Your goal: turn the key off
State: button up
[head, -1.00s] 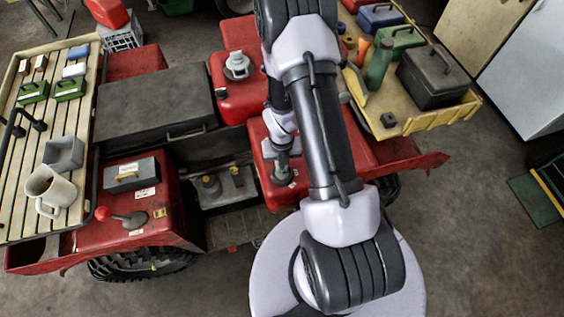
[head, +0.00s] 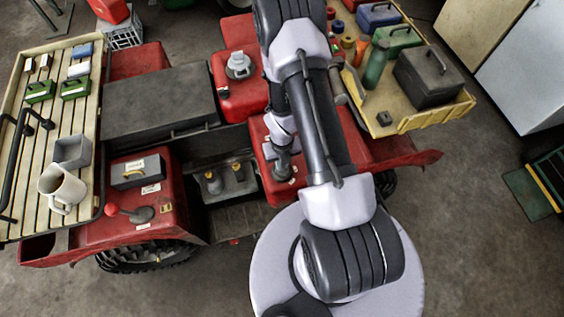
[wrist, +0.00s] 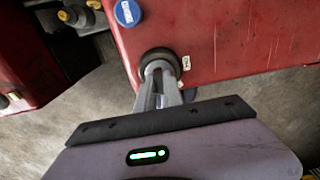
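A small white label (wrist: 186,62) is right of the switch. In the head view my gripper (head: 283,168) is over the red panel (head: 274,186), partly behind my arm.
A blue round cap (wrist: 127,13) is up and left of the switch. A yellow tray (head: 425,120) holds a dark toolbox (head: 428,75).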

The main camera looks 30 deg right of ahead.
jog(key=o, duration=0.3)
notch_tip(320, 180, up, 8)
jog(key=p, duration=0.8)
jog(key=shift+r, duration=0.1)
